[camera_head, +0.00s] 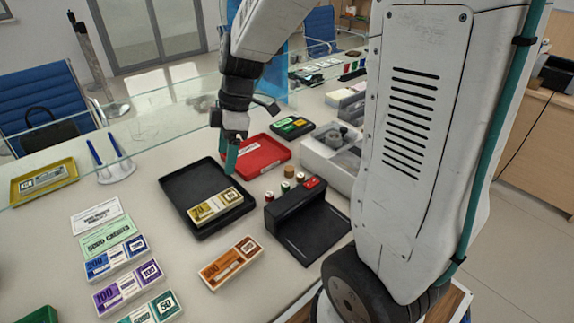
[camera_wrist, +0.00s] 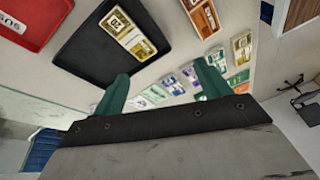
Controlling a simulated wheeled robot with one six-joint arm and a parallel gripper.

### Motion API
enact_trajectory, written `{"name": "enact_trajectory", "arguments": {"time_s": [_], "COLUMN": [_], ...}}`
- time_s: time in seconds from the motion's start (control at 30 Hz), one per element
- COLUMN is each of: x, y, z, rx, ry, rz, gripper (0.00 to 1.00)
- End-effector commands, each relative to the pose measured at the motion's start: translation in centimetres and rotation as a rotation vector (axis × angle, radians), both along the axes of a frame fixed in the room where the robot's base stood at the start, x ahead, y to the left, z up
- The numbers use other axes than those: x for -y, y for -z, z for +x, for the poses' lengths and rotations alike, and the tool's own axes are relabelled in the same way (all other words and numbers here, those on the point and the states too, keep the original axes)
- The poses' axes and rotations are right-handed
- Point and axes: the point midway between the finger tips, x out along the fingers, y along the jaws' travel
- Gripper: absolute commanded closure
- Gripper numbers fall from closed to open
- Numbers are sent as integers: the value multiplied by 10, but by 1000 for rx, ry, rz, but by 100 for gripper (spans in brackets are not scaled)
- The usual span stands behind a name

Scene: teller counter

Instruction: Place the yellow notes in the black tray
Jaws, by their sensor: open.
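The yellow notes (camera_head: 215,207), a banded bundle, lie in the black tray (camera_head: 178,190), in its near part by the near rim. In the wrist view the yellow notes (camera_wrist: 127,33) lie in the black tray (camera_wrist: 85,45) at upper left. My gripper (camera_head: 232,155) is over the far right side of the tray, pointing down, apart from the notes. Its teal fingers are spread and nothing is between them in the wrist view (camera_wrist: 163,85).
A red tray (camera_head: 275,153) is behind the black tray. A black device (camera_head: 305,222) stands to the right, with orange notes (camera_head: 230,263) in front. Several note bundles (camera_head: 128,287) lie at left. A glass screen and a yellow tray (camera_head: 45,181) are at far left.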

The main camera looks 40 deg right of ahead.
Motion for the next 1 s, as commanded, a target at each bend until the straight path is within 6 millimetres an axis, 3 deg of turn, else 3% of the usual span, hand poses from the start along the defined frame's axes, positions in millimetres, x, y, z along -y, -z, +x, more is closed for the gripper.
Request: {"name": "enact_trajectory", "arguments": {"time_s": [0.03,0.2,0.33,0.5,0.7,1.0], "x": [-5,-10,-9,-3,3,4], "y": [-19,-59,-77,-87,-88,-88], "z": [-19,-84,-133,-185,-212,-216], "rx": [-11,-75,-97,-96,-86,-87], "ry": [79,404,670,979,1178,1208], "rz": [-23,-101,-154,-195,-206,-208], "gripper": [24,24,24,24,24,24]}}
